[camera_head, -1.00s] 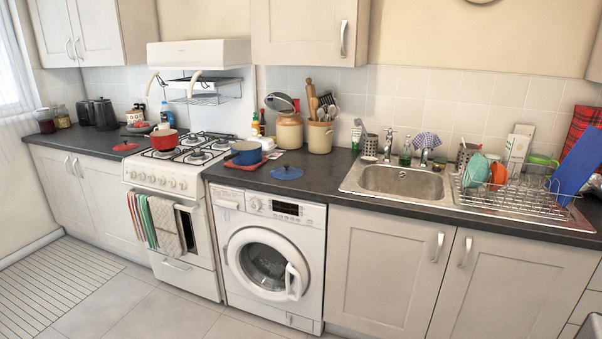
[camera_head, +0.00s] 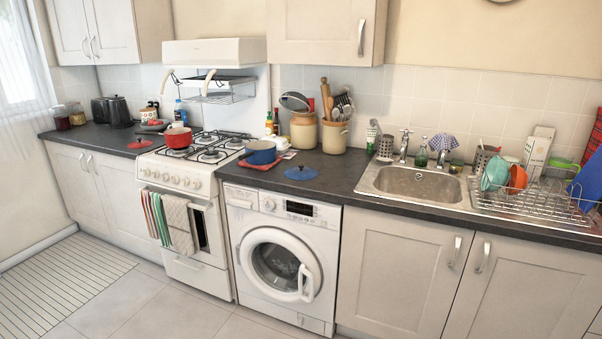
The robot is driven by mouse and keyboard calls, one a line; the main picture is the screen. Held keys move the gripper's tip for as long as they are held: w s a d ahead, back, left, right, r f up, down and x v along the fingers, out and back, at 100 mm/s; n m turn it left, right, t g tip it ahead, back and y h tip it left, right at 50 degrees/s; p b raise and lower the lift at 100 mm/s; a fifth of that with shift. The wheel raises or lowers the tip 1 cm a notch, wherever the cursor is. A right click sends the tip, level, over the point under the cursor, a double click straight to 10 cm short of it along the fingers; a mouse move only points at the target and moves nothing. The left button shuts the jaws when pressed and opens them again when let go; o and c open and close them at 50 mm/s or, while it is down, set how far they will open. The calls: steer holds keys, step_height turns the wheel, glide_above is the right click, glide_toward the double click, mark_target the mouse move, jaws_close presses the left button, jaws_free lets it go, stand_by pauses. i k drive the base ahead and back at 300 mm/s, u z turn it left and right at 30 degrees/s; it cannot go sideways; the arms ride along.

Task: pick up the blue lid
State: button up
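The blue lid (camera_head: 300,173) lies flat on the dark counter above the washing machine, with its knob facing up. It sits to the right of the blue pot (camera_head: 261,153), which stands on a red mat (camera_head: 256,165) beside the stove. Nothing covers the lid. My gripper is not in view.
The red pot (camera_head: 178,137) stands on the stove (camera_head: 215,146). A red lid (camera_head: 140,143) lies left of the stove. Utensil crocks (camera_head: 335,136) stand behind the blue lid. The sink (camera_head: 412,184) and dish rack (camera_head: 535,203) are to the right. Counter around the lid's front and right is clear.

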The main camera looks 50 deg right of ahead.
mark_target(300, 172)
steer(key=u, duration=0.05)
steer(key=i, duration=1)
steer(key=z, duration=0.05)
